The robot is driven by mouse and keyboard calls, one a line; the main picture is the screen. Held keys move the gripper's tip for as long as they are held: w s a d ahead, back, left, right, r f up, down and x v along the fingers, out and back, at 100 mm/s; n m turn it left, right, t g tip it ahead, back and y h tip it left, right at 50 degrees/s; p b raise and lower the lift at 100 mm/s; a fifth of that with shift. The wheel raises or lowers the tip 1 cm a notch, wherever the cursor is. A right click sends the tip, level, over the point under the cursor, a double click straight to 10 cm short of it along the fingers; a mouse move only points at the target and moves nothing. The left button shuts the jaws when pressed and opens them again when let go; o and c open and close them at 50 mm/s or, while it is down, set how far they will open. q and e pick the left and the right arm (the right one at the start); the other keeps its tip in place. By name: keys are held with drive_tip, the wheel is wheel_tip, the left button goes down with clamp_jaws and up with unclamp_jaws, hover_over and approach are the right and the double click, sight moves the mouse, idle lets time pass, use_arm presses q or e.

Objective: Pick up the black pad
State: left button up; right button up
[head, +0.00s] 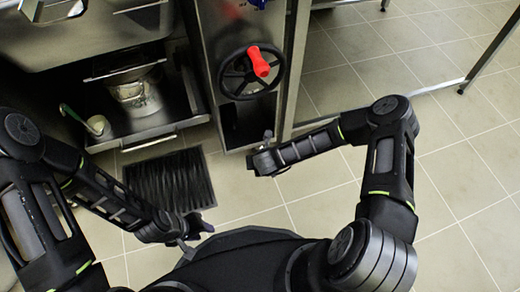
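The black pad (180,177) is a dark ribbed rectangle lying flat on the tiled floor, left of centre in the head view. My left forearm crosses in front of its lower left part and hides some of it. My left gripper (196,236) is just below the pad's lower edge in the picture, with its fingertips apart and nothing seen between them. My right gripper (266,148) is to the right of the pad, in front of the cabinet. Its fingers are small and dark, and I cannot tell whether they are apart.
A steel cabinet with a black handwheel and red knob (260,62) stands behind the pad. To its left a low steel shelf (150,122) holds a metal pot (137,94) and a small cup with a green handle (97,124). Open tiled floor (460,130) lies to the right.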

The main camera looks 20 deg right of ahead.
idle(0.6)
drive_tip(key=o, duration=0.8)
drive_tip(key=c, duration=0.7)
drive_tip(key=shift+c, duration=0.2)
